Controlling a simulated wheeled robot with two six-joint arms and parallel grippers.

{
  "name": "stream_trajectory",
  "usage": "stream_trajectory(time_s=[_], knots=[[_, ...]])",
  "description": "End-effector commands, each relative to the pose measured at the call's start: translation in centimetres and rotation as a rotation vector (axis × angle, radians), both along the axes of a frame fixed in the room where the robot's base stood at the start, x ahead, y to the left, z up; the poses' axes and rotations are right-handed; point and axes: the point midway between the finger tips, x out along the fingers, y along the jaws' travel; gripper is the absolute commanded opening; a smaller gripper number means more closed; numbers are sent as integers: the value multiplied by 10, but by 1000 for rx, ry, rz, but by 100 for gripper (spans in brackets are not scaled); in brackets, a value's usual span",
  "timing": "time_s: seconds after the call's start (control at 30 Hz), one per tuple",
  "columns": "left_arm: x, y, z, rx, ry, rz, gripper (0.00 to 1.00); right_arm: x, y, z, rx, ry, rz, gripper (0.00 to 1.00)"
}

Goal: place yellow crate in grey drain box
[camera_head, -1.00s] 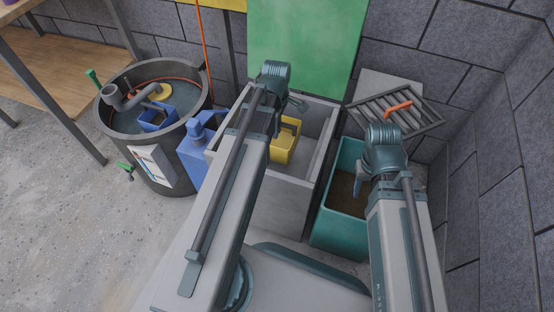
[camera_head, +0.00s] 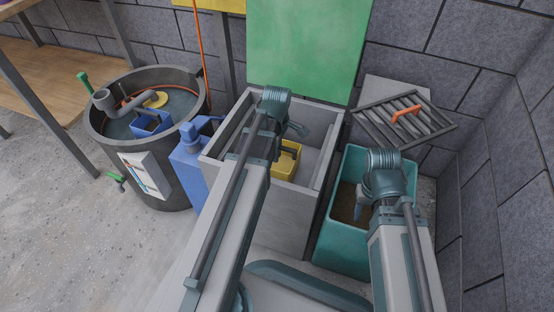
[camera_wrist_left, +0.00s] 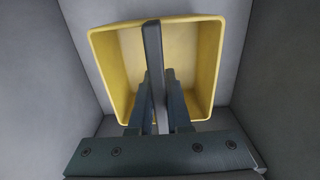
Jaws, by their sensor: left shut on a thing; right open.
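The yellow crate (camera_head: 287,161) is inside the grey drain box (camera_head: 264,212), below its rim; part of it is hidden behind my left arm. In the left wrist view the crate (camera_wrist_left: 207,60) is seen from above with grey box walls around it. A dark grey bar (camera_wrist_left: 153,55) spans it. My left gripper (camera_wrist_left: 155,78) is shut on this bar, which appears to be the crate's handle. Whether the crate touches the box floor cannot be told. My right gripper (camera_head: 359,212) is open and empty over the teal bin (camera_head: 340,243).
The green lid (camera_head: 308,50) stands upright behind the drain box. A blue container (camera_head: 188,160) and a round dark tank (camera_head: 165,190) stand to the left. A slatted grate (camera_head: 400,118) with an orange handle lies behind the teal bin. A block wall closes the right side.

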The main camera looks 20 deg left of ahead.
Motion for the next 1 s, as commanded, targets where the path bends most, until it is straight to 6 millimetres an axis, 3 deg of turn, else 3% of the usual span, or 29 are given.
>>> stream_trajectory(time_s=[0.03,0.1,0.5,0.53,0.67,1.0], knots=[[0,0,-13,0,0,0,0,0,0,-13,0,-1,0,50],[0,0,-17,0,0,0,0,0,0,-17,0,-1,-1,50],[0,0,-19,0,0,0,0,0,0,-19,0,-1,-1,50],[0,0,-18,0,0,0,19,0,0,-18,0,-1,-1,50],[0,0,-17,0,0,0,43,0,0,-17,0,-1,0,50],[0,0,-16,0,0,0,46,0,0,-16,0,-1,0,50]])
